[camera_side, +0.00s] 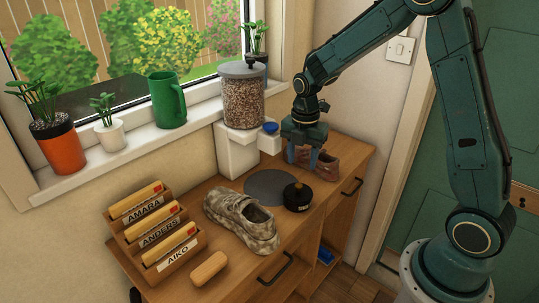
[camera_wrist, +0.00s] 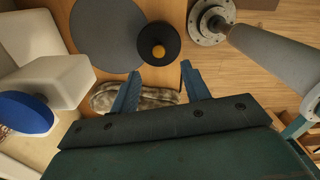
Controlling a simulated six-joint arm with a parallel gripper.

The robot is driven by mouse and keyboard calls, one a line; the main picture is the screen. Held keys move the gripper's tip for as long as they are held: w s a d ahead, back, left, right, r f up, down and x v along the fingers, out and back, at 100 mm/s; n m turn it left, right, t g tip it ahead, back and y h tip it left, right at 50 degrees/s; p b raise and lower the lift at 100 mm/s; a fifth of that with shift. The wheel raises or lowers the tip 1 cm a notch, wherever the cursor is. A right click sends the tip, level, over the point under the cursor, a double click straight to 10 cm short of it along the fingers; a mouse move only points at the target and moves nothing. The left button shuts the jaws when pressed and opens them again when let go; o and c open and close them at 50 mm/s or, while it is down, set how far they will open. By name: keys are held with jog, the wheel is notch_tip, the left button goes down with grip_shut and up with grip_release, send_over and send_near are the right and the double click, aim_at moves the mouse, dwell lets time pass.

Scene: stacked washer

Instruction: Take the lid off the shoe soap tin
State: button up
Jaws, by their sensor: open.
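The shoe soap tin (camera_side: 297,199) is a low, round black tin with pale lettering on its front. It stands on the wooden bench, close to the grey round mat. In the wrist view, the tin lies beyond the gap between my fingertips (camera_wrist: 160,72).
Brown shoes (camera_side: 323,164) stand under my gripper. A patterned shoe (camera_side: 242,222) is left of the tin, near the grey mat (camera_side: 268,185). A white dispenser (camera_side: 237,154) with a blue knob (camera_wrist: 25,112) stands against the wall. A brush (camera_side: 209,268) and name-card rack (camera_side: 150,236) are nearer.

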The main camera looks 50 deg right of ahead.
aim_at(299, 185)
jog(key=shift+f, duration=1.6)
jog(key=shift+f, duration=0.1)
jog(key=shift+w+a+f, duration=0.1)
jog(key=shift+f, duration=2.4)
grip_shut()
jog(key=shift+r, duration=0.15)
notch_tip(299, 185, up, 20)
